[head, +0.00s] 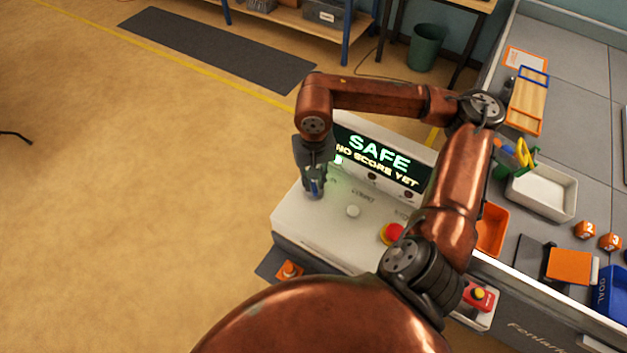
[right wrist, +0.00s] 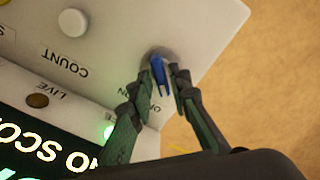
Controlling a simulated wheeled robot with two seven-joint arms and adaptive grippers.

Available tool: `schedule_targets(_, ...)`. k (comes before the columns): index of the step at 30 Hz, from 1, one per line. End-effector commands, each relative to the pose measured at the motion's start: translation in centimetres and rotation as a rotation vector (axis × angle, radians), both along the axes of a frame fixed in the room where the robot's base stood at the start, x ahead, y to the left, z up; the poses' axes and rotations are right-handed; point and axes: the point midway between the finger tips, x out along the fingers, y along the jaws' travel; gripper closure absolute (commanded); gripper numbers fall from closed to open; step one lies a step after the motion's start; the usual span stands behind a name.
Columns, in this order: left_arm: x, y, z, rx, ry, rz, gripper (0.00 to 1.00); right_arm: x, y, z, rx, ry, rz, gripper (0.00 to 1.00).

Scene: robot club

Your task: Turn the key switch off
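The key switch, with a blue key (right wrist: 158,76), is near the corner of the white console (head: 290,221). In the right wrist view the key stands out from a round grey base. My right gripper (right wrist: 162,82) has one finger on each side of the key, with narrow gaps that look clear of it. In the head view the right gripper (head: 314,182) reaches down over the switch and mostly hides it. A display (head: 378,157) behind it is lit with "SAFE". A green lamp (right wrist: 108,132) glows beside the fingers. My left gripper is not in view.
A white button (head: 353,211) and a red stop button (head: 394,231) are on the console right of the switch. An orange bin (head: 491,230), a white tray (head: 543,192) and orange dice stand on the bench at right. Open floor lies to the left.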

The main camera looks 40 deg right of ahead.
Motion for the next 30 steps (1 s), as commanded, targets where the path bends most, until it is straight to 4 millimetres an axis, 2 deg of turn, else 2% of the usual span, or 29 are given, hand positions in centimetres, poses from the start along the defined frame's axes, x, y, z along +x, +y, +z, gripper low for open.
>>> schedule_targets(3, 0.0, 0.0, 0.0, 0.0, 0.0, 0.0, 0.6, 0.0, 0.0, 0.0, 0.0, 0.0, -0.001, 0.73)
schedule_targets(14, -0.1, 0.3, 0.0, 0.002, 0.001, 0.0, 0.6, 0.1, 0.0, 0.5, 0.001, -0.003, -0.001, 0.72)
schedule_targets(17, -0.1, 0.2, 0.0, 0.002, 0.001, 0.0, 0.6, 0.1, 0.0, 1.7, 0.0, -0.004, -0.002, 0.72)
schedule_targets(27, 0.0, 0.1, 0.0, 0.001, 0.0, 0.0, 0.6, 0.2, 0.0, 8.6, 0.001, -0.006, -0.001, 0.72)
schedule_targets(30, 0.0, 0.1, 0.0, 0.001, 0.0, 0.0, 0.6, 0.1, 0.0, 10.2, 0.001, -0.004, -0.002, 0.72)
